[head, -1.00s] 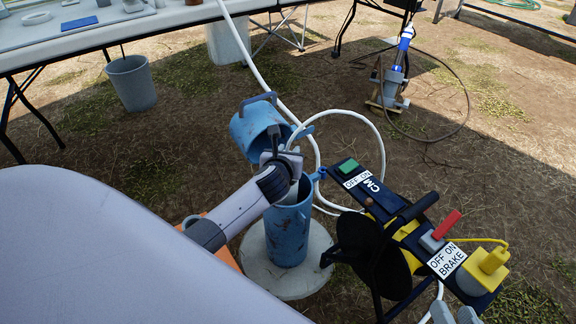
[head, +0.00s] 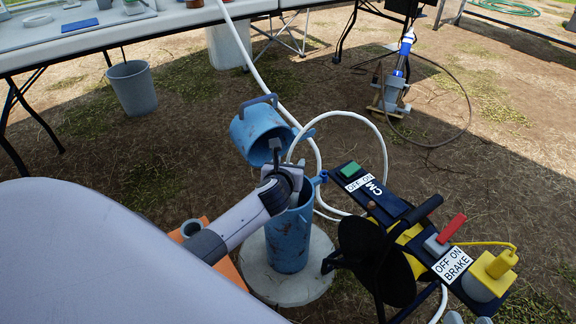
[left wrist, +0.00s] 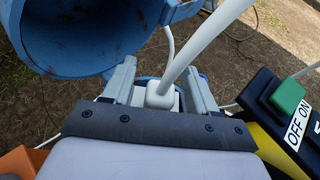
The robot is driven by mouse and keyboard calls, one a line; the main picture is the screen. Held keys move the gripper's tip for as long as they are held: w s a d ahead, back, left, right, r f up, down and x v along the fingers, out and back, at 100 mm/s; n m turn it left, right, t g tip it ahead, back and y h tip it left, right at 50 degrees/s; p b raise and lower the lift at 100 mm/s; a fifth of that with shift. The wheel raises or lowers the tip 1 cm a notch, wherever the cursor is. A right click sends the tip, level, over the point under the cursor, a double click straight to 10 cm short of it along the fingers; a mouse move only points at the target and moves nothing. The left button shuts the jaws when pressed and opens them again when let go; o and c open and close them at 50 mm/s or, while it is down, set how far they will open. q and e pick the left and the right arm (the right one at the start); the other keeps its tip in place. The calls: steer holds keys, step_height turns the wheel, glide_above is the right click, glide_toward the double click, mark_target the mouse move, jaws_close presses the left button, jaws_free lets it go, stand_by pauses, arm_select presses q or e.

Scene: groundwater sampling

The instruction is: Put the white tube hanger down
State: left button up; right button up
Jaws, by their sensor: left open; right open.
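The white tube hanger (left wrist: 160,95) shows in the left wrist view as a small white block with a thick white tube rising from it. It sits between my left gripper's fingers (left wrist: 163,84), which are spread apart, at the mouth of the blue well casing. In the head view my left gripper (head: 285,164) is over the top of the upright blue casing (head: 288,240) and largely hides the hanger. My right gripper (head: 468,320) shows only as grey fingertips, apart, at the bottom edge of the head view.
A blue cap (head: 258,132) hangs open behind the casing. The dark reel controller (head: 420,240) with switches stands close on the right. The white tube (head: 318,160) loops behind. A concrete pad (head: 262,275) surrounds the casing. A grey bin (head: 133,88) stands under the table (head: 180,18).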

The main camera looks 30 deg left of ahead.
arm_select(q)
steer(key=shift+s+d+r+p, duration=0.2)
steer(key=shift+s+r+p, duration=0.15)
steer(key=shift+s, duration=0.05)
steer(key=p+v, duration=0.2)
steer(key=v, duration=0.2)
steer(key=shift+s+d+r, duration=0.1)
steer(key=shift+s+r, duration=0.1)
steer(key=shift+s, duration=0.05)
steer(key=s+d+r+m+t+h+p, duration=0.1)
steer(key=s+d+r+m+t+h, duration=0.2)
steer(key=s+d+r+m+h, duration=0.65)
steer(key=d+r+m+t+p, duration=0.1)
steer(key=d+r+m+t, duration=0.4)
steer(key=m, duration=0.9)
steer(key=s+d+f+m+g+h, duration=0.1)
steer(key=s+d+f+m+g, duration=0.2)
steer(key=m, duration=0.6)
steer(key=s+d+f+m+g+h, duration=0.1)
steer(key=s+d+f+m+g, duration=0.3)
steer(key=m, duration=0.6)
steer(key=shift+s+g, duration=0.75)
steer(key=shift+g, duration=0.05)
arm_select(e)
steer(key=shift+a+r+m+g+h, duration=0.3)
steer(key=shift+m+g, duration=0.1)
steer(key=shift+g, duration=0.2)
